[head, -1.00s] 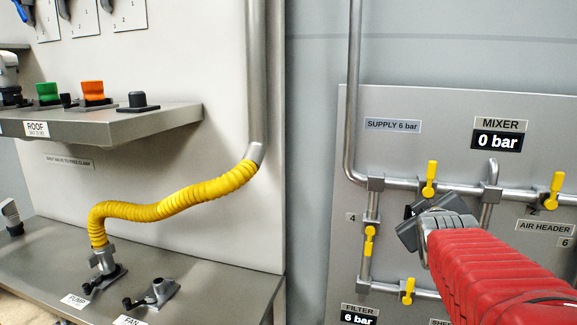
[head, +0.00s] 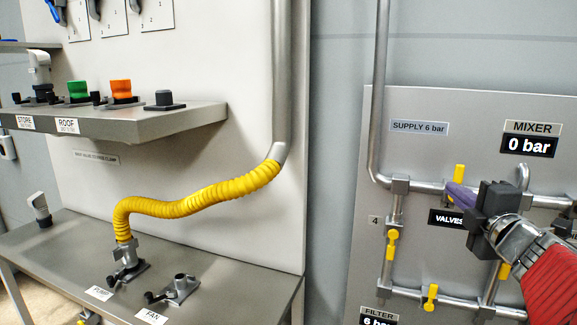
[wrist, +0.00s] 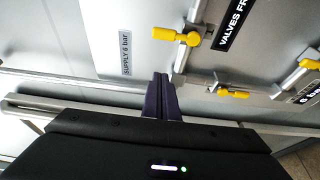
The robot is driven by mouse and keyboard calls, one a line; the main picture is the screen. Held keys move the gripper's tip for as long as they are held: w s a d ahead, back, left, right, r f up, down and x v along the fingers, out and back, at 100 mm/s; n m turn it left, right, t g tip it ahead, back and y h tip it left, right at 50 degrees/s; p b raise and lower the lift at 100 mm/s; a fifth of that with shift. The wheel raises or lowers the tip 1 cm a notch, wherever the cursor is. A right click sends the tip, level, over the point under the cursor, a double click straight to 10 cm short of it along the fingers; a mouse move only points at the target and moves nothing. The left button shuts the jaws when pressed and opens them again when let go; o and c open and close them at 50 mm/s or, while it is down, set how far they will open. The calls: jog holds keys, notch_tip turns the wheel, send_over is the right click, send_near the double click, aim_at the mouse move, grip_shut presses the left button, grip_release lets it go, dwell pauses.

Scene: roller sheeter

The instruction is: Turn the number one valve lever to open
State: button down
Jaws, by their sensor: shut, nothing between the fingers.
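On the pipe panel, a yellow valve lever (head: 459,174) stands upright across the upper horizontal pipe.
Other yellow levers sit on the left vertical pipe (head: 392,243) by the label 4, and on the lower pipe (head: 431,297). The MIXER display (head: 529,146) reads 0 bar. A yellow hose (head: 200,198) and steel bench (head: 215,275) are at left.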

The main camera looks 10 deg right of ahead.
aim_at(454, 178)
jog(key=shift+w, duration=0.15)
jog(key=w+d, duration=0.6)
jog(key=w, duration=0.1)
dwell(1.1)
jog(key=shift+w, duration=0.1)
dwell(0.4)
